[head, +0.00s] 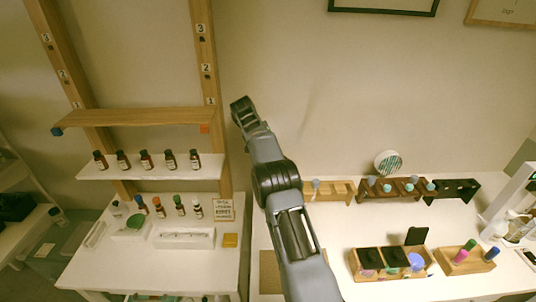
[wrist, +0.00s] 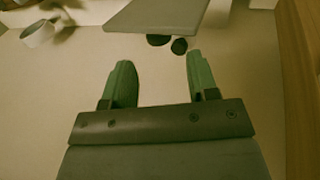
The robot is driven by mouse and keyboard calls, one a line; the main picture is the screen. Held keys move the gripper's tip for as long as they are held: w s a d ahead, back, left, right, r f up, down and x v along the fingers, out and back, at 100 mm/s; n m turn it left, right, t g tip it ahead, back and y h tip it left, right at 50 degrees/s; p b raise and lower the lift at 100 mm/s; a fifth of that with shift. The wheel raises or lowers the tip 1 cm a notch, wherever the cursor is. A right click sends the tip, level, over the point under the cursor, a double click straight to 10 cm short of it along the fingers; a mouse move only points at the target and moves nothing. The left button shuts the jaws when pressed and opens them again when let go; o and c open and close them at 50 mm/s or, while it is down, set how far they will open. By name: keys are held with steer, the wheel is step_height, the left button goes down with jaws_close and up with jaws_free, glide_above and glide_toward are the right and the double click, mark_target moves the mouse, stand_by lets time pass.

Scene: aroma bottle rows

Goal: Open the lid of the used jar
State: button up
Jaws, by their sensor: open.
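A wooden box (head: 372,278) sits on the right table. Two black lids, left (head: 370,257) and middle (head: 395,256), lie over its compartments, and a third black lid (head: 416,236) stands raised at the right end above a bluish-purple round thing (head: 416,262). I cannot tell which thing is the used jar; no label reads that way. My gripper (wrist: 160,82) is open and empty in the wrist view, its two greenish fingers apart. In the head view, my arm rises up and left between the two tables, away from the box.
A shelf (head: 140,167) with several brown bottles is left of my arm, above a table with more bottles and a white tray (head: 184,238). Wooden racks (head: 331,190) and a round white-green disc (head: 388,162) are at the right table's back. A small block (head: 465,262) holds coloured bottles.

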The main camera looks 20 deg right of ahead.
steer(key=shift+v, duration=1.4)
